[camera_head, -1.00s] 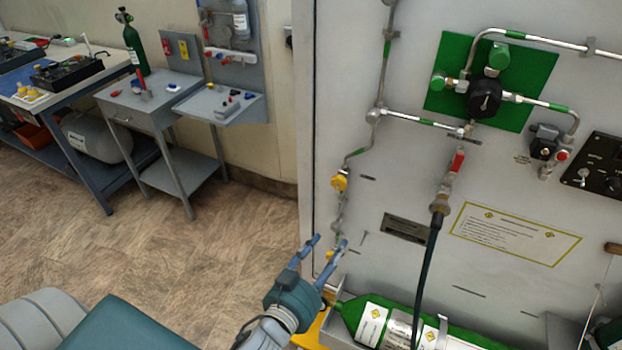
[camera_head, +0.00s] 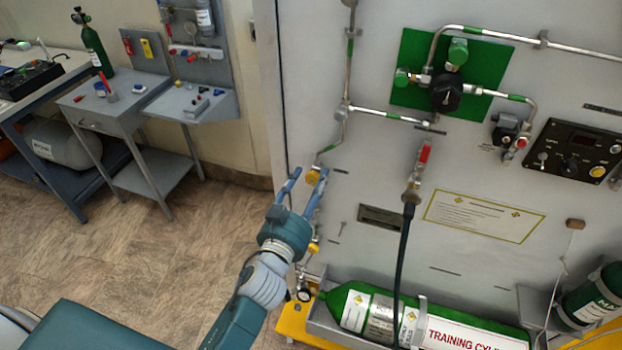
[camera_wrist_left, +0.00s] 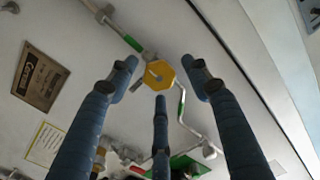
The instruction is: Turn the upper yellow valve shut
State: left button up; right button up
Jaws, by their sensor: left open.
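The upper yellow valve (camera_head: 313,179) sits on the thin pipe at the left side of the grey panel, partly hidden by my fingers. In the left wrist view its yellow knob (camera_wrist_left: 164,79) shows face-on, between and beyond the fingertips. My left gripper (camera_head: 308,177) is open and empty, with its fingers pointing at the knob. I see no clear contact. A lower yellow valve (camera_head: 313,248) shows beside my wrist, partly covered. My right gripper is not in view.
A green cylinder (camera_head: 350,306) lies in a tray below. A dark hose (camera_head: 402,250) hangs from the red-handled valve (camera_head: 424,154) to the right. A regulator (camera_head: 446,93) on a green plate is higher up. Open floor (camera_head: 150,260) lies to the left.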

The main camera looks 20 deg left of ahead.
pick_arm(q)
jog(key=shift+w, duration=0.15)
jog(key=c, duration=1.2)
jog(key=shift+o, duration=0.2)
